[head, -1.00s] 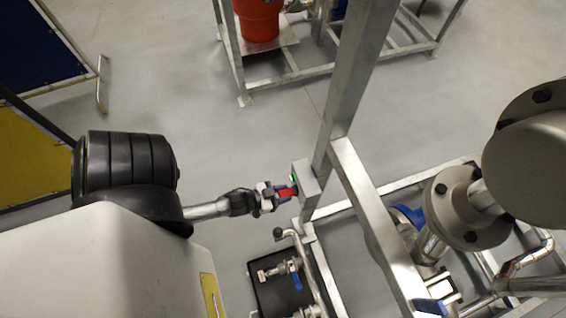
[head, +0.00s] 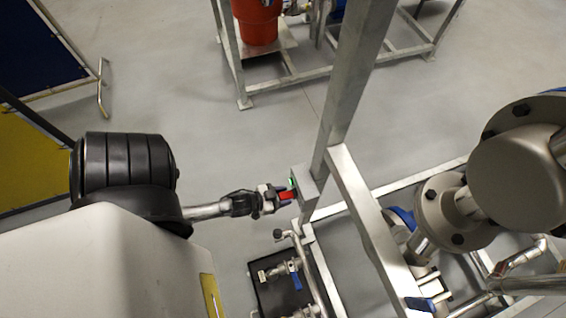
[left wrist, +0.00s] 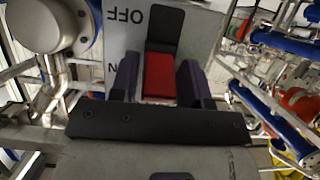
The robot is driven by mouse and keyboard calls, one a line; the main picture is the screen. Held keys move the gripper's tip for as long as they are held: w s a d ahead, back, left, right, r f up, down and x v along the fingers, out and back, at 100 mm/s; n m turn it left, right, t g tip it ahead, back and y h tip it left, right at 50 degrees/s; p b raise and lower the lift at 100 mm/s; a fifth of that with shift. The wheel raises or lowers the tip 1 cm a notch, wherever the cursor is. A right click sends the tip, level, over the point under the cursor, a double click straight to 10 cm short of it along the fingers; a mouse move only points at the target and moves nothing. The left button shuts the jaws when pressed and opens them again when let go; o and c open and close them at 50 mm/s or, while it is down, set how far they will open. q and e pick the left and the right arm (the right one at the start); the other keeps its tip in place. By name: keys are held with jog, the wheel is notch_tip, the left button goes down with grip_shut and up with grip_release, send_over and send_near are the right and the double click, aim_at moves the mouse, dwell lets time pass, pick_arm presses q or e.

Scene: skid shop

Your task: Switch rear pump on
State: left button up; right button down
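A small grey switch box (head: 306,190) is fixed to a metal post in the head view, with a green light (head: 293,182) on it. In the left wrist view its plate (left wrist: 125,38) carries upside-down lettering, OFF and a partly hidden label ending in N. A red switch handle (left wrist: 160,75) lies over a black part (left wrist: 166,28) of the switch. My left gripper (head: 275,197) is at the box. Its two dark fingers (left wrist: 160,82) flank the red handle closely; whether they press on it cannot be told. My right gripper is out of view.
The metal post (head: 352,90) and skid frame (head: 370,230) stand directly by the gripper. Large flanged grey pipework (head: 445,212) is at the right. Small valves with blue handles (head: 296,281) are below. A red container (head: 258,22) stands on another frame behind. Floor on the left is clear.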

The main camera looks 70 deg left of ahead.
pick_arm(q)
jog(key=shift+o, duration=1.3)
jog(key=p+v, duration=0.1)
jog(key=v, duration=1.2)
jog(key=shift+s+r+p, duration=0.15)
jog(key=shift+s+p, duration=0.15)
jog(key=shift+s, duration=0.05)
